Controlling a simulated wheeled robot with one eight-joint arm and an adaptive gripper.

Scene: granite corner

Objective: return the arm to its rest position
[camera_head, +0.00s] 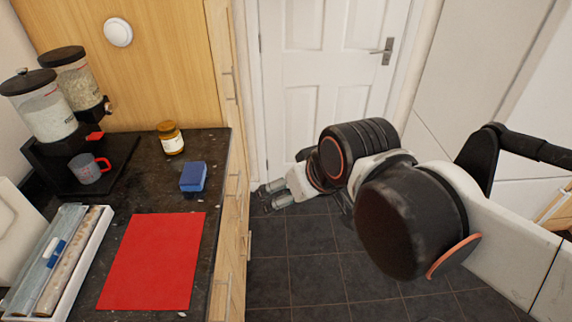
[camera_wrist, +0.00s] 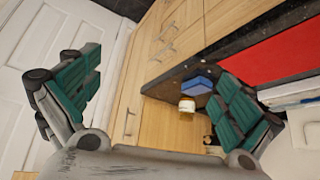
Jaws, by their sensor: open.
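My arm reaches in from the right in the head view, over the dark tiled floor. My gripper (camera_head: 273,194) is beside the counter's right side, in front of the white door, and touches nothing that I can see. In the wrist view my gripper (camera_wrist: 155,105) has its two green-padded fingers spread wide apart.
The dark counter (camera_head: 218,150) holds a red mat (camera_head: 153,262), a blue box (camera_head: 193,177), a jar (camera_head: 171,138), a grey mug (camera_head: 88,168), cereal dispensers (camera_head: 45,110) and a white tray (camera_head: 92,245). A white door (camera_head: 320,85) stands behind. The floor (camera_head: 310,262) is clear.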

